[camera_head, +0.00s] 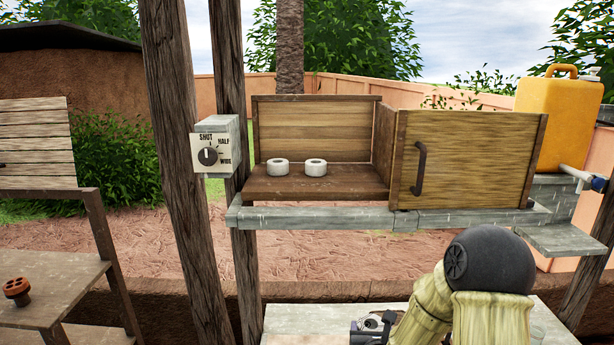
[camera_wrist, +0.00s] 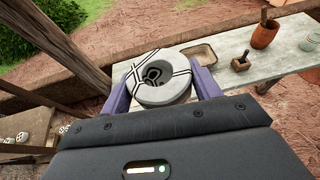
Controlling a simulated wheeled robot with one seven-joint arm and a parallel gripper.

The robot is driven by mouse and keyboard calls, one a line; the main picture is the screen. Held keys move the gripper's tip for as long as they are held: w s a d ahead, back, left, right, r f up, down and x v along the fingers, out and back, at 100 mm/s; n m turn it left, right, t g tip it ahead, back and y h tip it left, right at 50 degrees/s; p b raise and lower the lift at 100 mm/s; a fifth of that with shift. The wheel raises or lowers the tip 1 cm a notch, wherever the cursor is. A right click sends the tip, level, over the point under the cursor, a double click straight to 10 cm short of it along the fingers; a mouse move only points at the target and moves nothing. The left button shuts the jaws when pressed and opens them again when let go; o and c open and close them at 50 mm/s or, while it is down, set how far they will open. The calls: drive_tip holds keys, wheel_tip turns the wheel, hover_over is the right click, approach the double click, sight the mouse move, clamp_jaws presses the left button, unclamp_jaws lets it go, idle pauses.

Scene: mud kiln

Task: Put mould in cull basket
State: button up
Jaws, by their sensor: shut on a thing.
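My gripper (camera_wrist: 165,92) has its two purple fingers on either side of a thick, pale grey ring-shaped piece (camera_wrist: 178,92), which I take to be the mould. It has dark lines across it and a deep hollow with dark shapes inside. The fingers are shut on it, above a grey worktop. In the head view my gripper is low in the picture, largely hidden behind my arm, and a small part of the mould (camera_head: 371,322) shows there. I cannot make out a cull basket in either view.
An open wooden box (camera_head: 315,130) on a stone ledge holds two white rings. A dial box (camera_head: 213,150) hangs on a post; a yellow container (camera_head: 558,120) stands right. The worktop holds a shallow tray (camera_wrist: 197,55), a brown pot (camera_wrist: 265,34) and a small block (camera_wrist: 240,62).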

wheel_tip(320, 180, down, 31)
drive_tip(key=s+n+y+b, duration=0.1)
drive_tip(key=s+b, duration=0.1)
drive_tip(key=b, duration=1.1)
drive_tip(key=shift+s+b, duration=0.3)
drive_tip(key=shift+r, duration=0.15)
wheel_tip(320, 180, up, 9)
drive_tip(key=w+m+h, duration=0.2)
drive_tip(key=m+h, duration=0.1)
drive_tip(key=shift+w+f+g+h, duration=0.2)
drive_tip(key=shift+g+h, duration=0.1)
drive_tip(key=shift+h, duration=0.1)
drive_tip(key=shift+s+d+m, duration=0.1)
drive_tip(key=shift+s+m, duration=0.05)
drive_tip(key=shift+m, duration=0.15)
